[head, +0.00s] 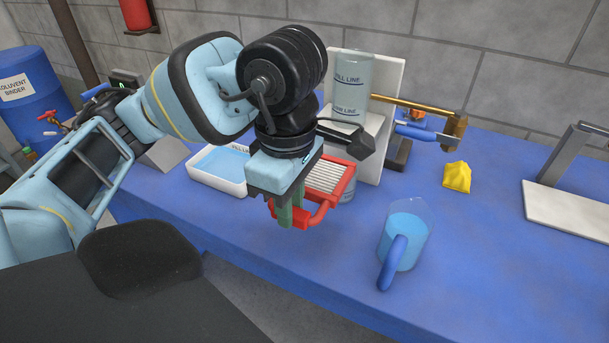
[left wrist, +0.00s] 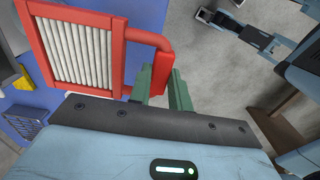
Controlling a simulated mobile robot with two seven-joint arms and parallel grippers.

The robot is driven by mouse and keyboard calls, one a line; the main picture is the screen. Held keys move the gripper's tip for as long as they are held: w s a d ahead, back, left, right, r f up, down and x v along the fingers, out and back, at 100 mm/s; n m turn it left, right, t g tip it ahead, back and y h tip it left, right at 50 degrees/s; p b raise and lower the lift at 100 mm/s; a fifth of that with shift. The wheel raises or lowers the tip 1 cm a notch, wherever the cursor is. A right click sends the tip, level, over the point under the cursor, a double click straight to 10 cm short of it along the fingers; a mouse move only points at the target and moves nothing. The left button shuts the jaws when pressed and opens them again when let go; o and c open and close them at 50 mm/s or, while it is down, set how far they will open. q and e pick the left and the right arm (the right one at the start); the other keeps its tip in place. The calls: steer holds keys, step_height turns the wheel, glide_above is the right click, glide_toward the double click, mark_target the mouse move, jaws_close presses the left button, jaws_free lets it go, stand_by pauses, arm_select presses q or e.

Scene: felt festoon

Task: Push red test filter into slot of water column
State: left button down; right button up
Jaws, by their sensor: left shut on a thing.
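The red test filter (head: 328,178) has a red square frame, white pleats and a red loop handle. My left gripper (head: 291,217) is shut on its handle, and the filter is in front of the water column (head: 352,85). The column is a clear grey cylinder with printed lines on a white back panel. Its slot is hidden behind my wrist and the filter, so I cannot tell whether the filter touches it. In the left wrist view the filter (left wrist: 85,52) stands left of the green fingertips (left wrist: 163,82). My right gripper is not in view.
A white tray (head: 233,187) of blue liquid is left of the column. A blue-handled jug (head: 409,232) stands near the table's front edge. A yellow cloth-like lump (head: 457,177), a brass arm (head: 425,108) and a white-based stand (head: 570,210) are to the right.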

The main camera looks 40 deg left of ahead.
mark_target(327, 157)
arm_select(q)
steer(key=shift+s, duration=0.3)
steer(key=w, duration=0.2)
steer(key=w+a, duration=0.1)
steer(key=w, duration=0.2)
steer(key=shift+b, duration=0.4)
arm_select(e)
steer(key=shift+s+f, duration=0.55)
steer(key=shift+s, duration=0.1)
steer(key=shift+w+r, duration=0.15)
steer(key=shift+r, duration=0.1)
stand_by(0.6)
arm_select(q)
steer(key=shift+w+a, duration=0.35)
steer(key=shift+w, duration=1.1)
steer(key=shift+w+a, duration=0.4)
steer(key=shift+w, duration=1.05)
steer(key=shift+w+a, duration=0.35)
steer(key=shift+w, duration=1.1)
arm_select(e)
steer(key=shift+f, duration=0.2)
arm_select(q)
steer(key=c, duration=1.2)
jaws_free()
